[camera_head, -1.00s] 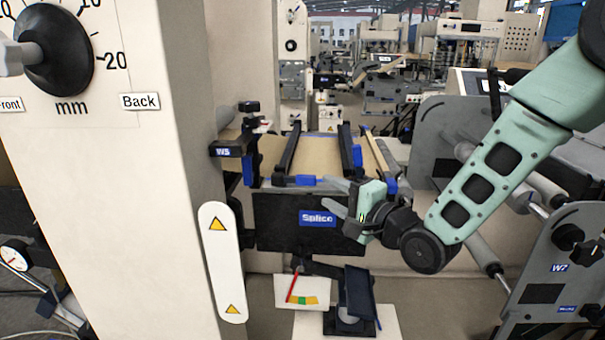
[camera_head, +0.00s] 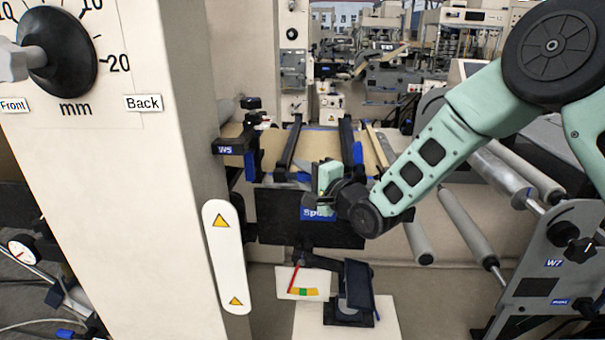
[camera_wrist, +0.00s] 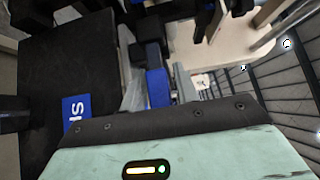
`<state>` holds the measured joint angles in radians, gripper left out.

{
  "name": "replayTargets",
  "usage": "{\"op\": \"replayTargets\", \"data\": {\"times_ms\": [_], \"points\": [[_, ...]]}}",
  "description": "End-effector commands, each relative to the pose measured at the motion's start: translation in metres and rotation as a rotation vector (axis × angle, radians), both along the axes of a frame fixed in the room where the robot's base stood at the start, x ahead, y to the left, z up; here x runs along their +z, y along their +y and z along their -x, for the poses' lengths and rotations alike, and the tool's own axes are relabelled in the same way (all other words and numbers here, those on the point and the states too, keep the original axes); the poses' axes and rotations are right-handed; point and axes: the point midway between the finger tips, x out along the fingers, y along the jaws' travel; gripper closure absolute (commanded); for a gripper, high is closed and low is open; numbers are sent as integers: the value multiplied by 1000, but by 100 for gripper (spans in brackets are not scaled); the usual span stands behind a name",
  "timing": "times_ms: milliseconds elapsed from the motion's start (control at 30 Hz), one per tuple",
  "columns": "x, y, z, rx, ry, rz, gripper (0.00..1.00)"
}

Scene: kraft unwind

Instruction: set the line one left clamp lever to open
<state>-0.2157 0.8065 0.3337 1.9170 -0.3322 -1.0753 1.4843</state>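The splice table (camera_head: 325,142) has two black clamp bars, the left one (camera_head: 291,146) and the right one (camera_head: 346,142). The left clamp lever is blue and sits at the front end of the left bar; in the head view my gripper (camera_head: 303,178) largely covers that spot. In the wrist view a blue lever (camera_wrist: 157,88) lies between my two grey fingers (camera_wrist: 158,92), below a black block (camera_wrist: 147,52). The fingers stand apart, one on each side of it; whether they touch it I cannot tell.
The black Splice panel (camera_head: 280,218) is just below my gripper. A beige machine column (camera_head: 110,200) stands close on the left. Rollers (camera_head: 465,225) and the W7 side plate (camera_head: 545,270) are on the right. A gauge card (camera_head: 302,283) and dark stand (camera_head: 350,293) are below.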

Motion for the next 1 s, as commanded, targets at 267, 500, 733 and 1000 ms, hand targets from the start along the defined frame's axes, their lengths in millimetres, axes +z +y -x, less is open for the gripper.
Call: {"op": "replayTargets", "data": {"times_ms": [267,500,733,1000], "points": [[0,0,0,0,0,1,100],[5,0,0,1,2,51,100],[14,1,1,1,7,194,100],[26,6,1,4,13,442,100]]}}
